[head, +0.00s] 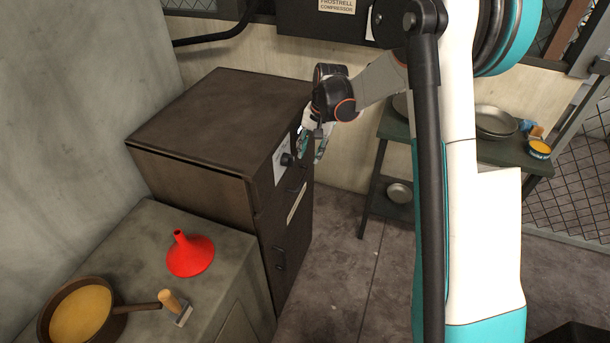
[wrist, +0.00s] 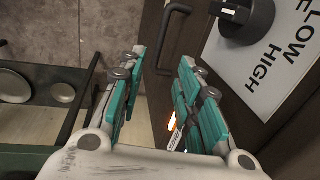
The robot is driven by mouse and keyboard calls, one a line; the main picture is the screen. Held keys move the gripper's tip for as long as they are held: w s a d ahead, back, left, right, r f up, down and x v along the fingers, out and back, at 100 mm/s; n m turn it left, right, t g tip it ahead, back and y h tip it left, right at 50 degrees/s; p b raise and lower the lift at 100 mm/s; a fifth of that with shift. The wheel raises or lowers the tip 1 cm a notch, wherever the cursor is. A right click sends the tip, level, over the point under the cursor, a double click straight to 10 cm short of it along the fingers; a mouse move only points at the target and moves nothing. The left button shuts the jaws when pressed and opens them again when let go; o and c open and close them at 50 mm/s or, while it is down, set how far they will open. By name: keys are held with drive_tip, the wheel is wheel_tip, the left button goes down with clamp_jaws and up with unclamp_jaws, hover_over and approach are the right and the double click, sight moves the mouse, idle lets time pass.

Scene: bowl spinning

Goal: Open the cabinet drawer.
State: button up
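The dark brown cabinet (head: 222,104) stands at the left centre in the head view, with its front facing right. A drawer handle (wrist: 172,38), a dark bar, sits on its front below the knob panel. My gripper (head: 318,148) is at the upper part of the cabinet front. In the wrist view my gripper (wrist: 163,62) is open, its teal-padded fingers apart with nothing held between them. The handle shows just beyond the fingertips, between them in the picture; I see no contact. The drawer looks closed. My gripper hides part of the front in the head view.
A black knob (wrist: 246,18) sits on a white panel (wrist: 277,53) beside the handle. A lower handle (head: 281,260) is on the cabinet. A counter (head: 225,262) holds a red funnel (head: 190,254) and a pan (head: 82,312). A green shelf (head: 400,127) stands behind my arm.

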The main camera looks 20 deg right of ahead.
sight(304, 177)
drive_tip(key=f+b, duration=0.1)
drive_tip(key=f, duration=0.2)
drive_tip(key=w+a+f+b, duration=0.1)
drive_tip(key=f, duration=0.3)
drive_tip(key=f+b, duration=0.1)
drive_tip(key=f, duration=0.3)
drive_tip(key=shift+w+a, duration=0.15)
drive_tip(key=shift+a, duration=0.15)
drive_tip(key=shift+r, duration=0.1)
clamp_jaws()
